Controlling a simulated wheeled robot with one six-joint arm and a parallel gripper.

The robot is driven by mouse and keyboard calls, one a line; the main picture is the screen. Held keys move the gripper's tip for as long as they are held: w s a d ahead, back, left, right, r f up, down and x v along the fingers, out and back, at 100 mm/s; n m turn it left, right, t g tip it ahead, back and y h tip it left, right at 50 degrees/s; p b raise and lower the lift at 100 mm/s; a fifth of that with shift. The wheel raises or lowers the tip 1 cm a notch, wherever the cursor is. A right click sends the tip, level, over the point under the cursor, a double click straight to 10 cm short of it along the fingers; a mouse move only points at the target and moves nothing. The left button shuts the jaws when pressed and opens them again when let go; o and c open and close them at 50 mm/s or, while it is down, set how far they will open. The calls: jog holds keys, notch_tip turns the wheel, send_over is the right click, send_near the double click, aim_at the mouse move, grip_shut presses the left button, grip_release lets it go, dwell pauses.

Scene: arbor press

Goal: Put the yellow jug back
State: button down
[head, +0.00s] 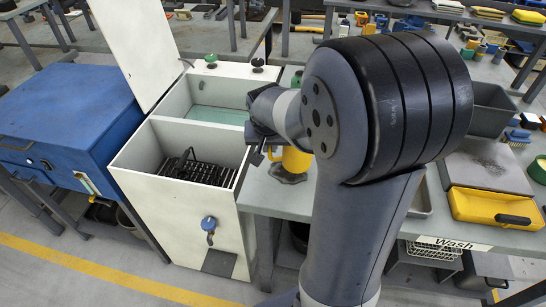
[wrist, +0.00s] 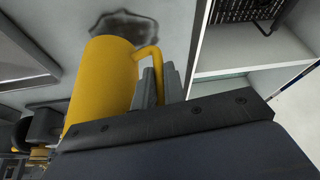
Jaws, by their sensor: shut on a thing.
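The yellow jug (head: 294,160) is at the left end of the grey bench, partly hidden behind my arm in the head view. In the wrist view the jug (wrist: 102,75) is large, with its handle facing my fingers. My gripper (wrist: 160,80) is shut on the jug's handle; in the head view the gripper (head: 266,152) shows at the jug's left side. A dark, irregular patch (head: 286,175) on the bench top lies by the jug's base. I cannot tell whether the base touches the bench.
A white two-bay tank (head: 145,155) with an open lid stands left of the bench, close to my gripper. A blue cabinet (head: 65,120) is further left. On the right of the bench are a yellow tray (head: 490,208) and a "Wash" label (head: 454,244).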

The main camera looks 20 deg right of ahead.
aim_at(269, 155)
jog(key=shift+f, duration=1.9)
jog(key=shift+f, duration=0.2)
jog(key=c, duration=1.5)
grip_release()
jog(key=shift+r, duration=0.15)
jog(key=shift+r, duration=0.2)
jog(key=v, duration=1.1)
jog(key=shift+s+a+r, duration=0.1)
jog(key=shift+s+r, duration=0.1)
jog(key=shift+r, duration=0.1)
